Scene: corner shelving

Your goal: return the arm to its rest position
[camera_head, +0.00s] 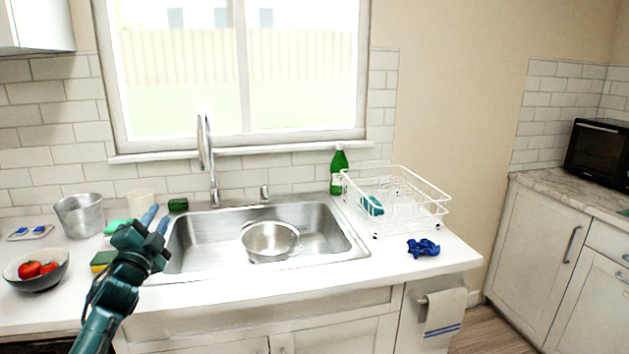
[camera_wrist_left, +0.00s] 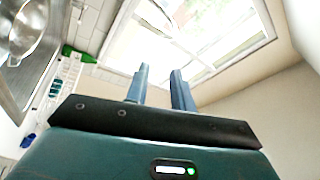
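My left gripper (camera_head: 155,219) comes in from the lower left in the head view, above the counter's left part beside the sink. Its two blue fingers stand apart with nothing between them. In the left wrist view the fingers (camera_wrist_left: 161,88) are also apart and empty, pointing toward the window. My right gripper is in neither view.
The sink (camera_head: 330,245) holds a metal pot (camera_head: 270,240). A bowl of tomatoes (camera_head: 37,282), a metal bucket (camera_head: 82,216) and sponges stand near my left arm.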

